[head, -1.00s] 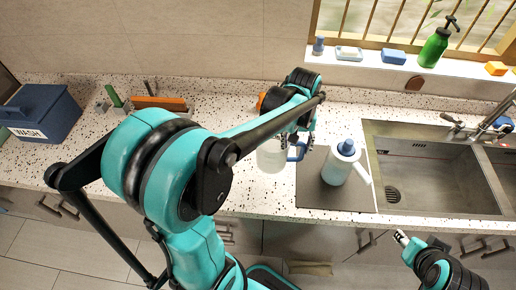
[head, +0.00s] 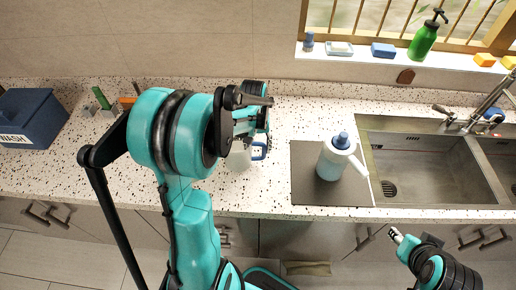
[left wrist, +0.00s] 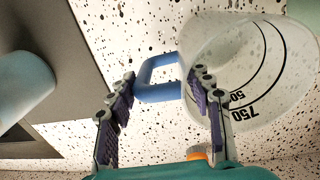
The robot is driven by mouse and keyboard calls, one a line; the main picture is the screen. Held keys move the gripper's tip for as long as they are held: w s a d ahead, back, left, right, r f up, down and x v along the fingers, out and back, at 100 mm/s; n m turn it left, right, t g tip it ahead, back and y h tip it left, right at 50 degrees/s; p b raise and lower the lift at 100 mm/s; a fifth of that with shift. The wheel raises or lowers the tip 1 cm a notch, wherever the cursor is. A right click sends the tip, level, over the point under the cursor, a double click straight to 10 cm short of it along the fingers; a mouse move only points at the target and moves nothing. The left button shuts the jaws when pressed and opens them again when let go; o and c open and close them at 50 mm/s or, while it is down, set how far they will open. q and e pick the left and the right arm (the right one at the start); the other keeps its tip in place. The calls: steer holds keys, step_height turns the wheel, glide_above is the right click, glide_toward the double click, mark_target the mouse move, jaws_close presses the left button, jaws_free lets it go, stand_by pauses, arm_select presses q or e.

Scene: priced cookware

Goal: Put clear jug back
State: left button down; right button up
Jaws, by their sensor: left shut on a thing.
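The clear jug (head: 238,158) with a blue handle (head: 260,151) is over the speckled counter, left of the dark mat, partly hidden behind my left arm. In the left wrist view the jug (left wrist: 262,65) shows its dark volume marks, and the handle (left wrist: 156,78) lies between the fingers. My left gripper (left wrist: 163,105) is shut on the jug at its handle side. In the head view the left gripper (head: 256,132) is mostly hidden by its own arm. Whether the jug touches the counter is unclear. My right gripper (head: 397,234) is at the lower right, away from the counter; its jaws are too small to read.
A blue bin (head: 33,115) stands at the left. A green soap bottle (head: 424,40) is on the sill. The counter between mat and jug is clear.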

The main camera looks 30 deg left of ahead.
arm_select(q)
steer(key=shift+f, duration=0.25)
steer(key=c, duration=0.6)
jaws_free()
steer(key=shift+c, duration=0.2)
steer(key=shift+r, duration=0.1)
